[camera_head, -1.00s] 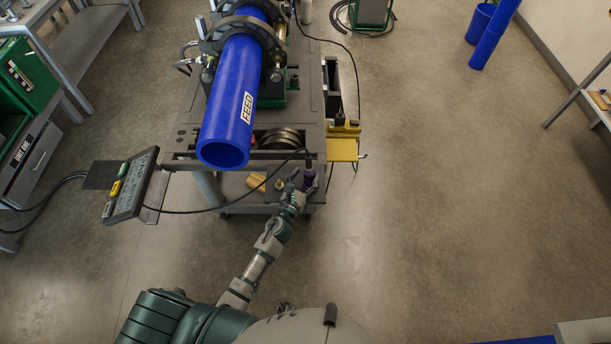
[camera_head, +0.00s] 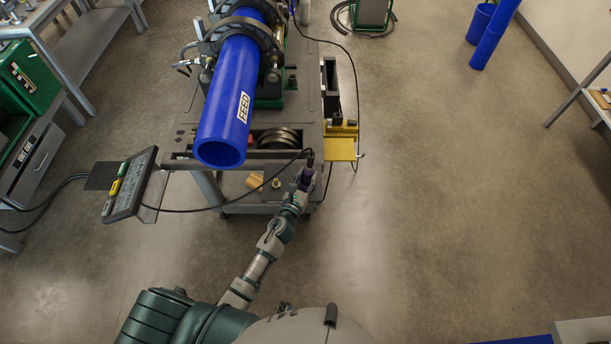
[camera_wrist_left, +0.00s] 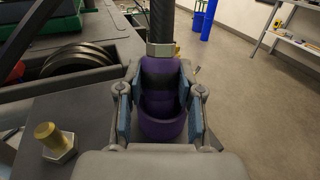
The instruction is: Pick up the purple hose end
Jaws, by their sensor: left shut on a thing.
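The purple hose end (camera_wrist_left: 161,95) stands upright between the fingers of my left gripper (camera_wrist_left: 160,105) in the left wrist view. In the head view my left gripper (camera_head: 304,180) is at the front right corner of the cart (camera_head: 240,185), with the purple hose end (camera_head: 307,176) small and partly hidden by the fingers. My right gripper does not show.
A blue pipe (camera_head: 228,110) marked FEED lies clamped on the cart above. A control panel (camera_head: 130,185) hangs left of the cart. A brass fitting (camera_wrist_left: 55,142) stands on the shelf beside my gripper. A yellow bracket (camera_head: 341,149) juts out right.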

